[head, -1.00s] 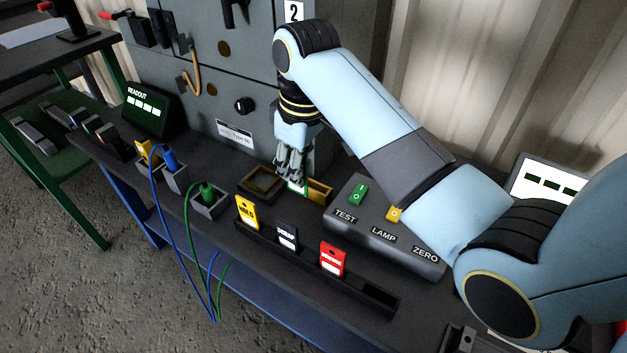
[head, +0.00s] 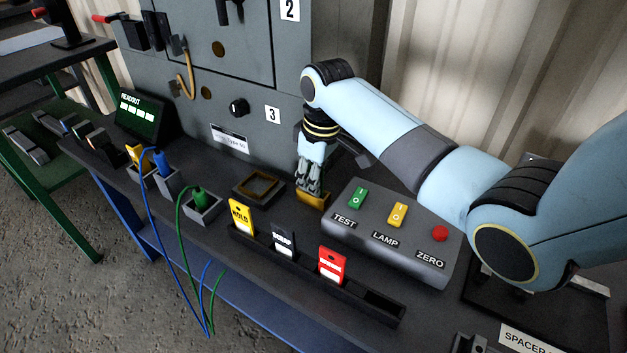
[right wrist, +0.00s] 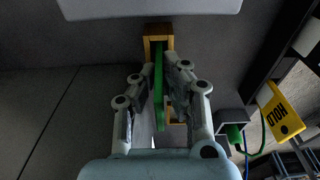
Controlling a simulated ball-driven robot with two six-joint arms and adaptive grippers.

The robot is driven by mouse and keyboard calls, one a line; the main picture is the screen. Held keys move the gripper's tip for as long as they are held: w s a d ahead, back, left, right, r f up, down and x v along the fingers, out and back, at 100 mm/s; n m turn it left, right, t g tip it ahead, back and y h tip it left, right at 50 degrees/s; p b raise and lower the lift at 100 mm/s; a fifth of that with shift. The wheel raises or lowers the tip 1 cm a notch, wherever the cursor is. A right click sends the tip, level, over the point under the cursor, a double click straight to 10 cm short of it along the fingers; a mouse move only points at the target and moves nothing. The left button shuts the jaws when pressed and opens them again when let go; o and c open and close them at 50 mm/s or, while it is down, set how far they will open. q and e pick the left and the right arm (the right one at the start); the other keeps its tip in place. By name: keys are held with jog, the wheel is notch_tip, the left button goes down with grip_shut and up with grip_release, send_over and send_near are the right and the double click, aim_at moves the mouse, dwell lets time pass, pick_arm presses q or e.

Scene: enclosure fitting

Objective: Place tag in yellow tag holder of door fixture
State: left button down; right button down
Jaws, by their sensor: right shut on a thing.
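My right gripper (head: 311,188) points down at the yellow tag holder (head: 313,201) on the bench, beside the control box. In the right wrist view the fingers (right wrist: 160,100) are shut on a green tag (right wrist: 158,84), seen edge-on. The tag's far end lies at the yellow holder (right wrist: 158,31), within its outline; I cannot tell how deep it sits. In the head view the fingers hide the tag. My left gripper is not in view.
The control box (head: 385,255) with TEST, LAMP and ZERO stands right of the holder. A black rack (head: 345,290) holds yellow HOLD (head: 241,216), black SCRAP (head: 284,239) and red (head: 332,265) tags. An empty brown-rimmed tray (head: 257,188) lies left of the holder.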

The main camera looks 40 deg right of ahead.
jog(key=shift+f, duration=0.1)
jog(key=c, duration=1.5)
grip_release()
jog(key=shift+o, duration=0.2)
jog(key=r+p, duration=0.1)
jog(key=r, duration=0.2)
jog(key=r+p, duration=0.1)
jog(key=r, duration=0.3)
jog(key=s+r+p, duration=0.1)
jog(key=r, duration=0.3)
jog(key=shift+d+r, duration=0.1)
jog(key=shift+d, duration=0.15)
jog(key=shift+s+r+p, duration=0.15)
jog(key=shift+r+p, duration=0.2)
jog(key=shift+r, duration=0.1)
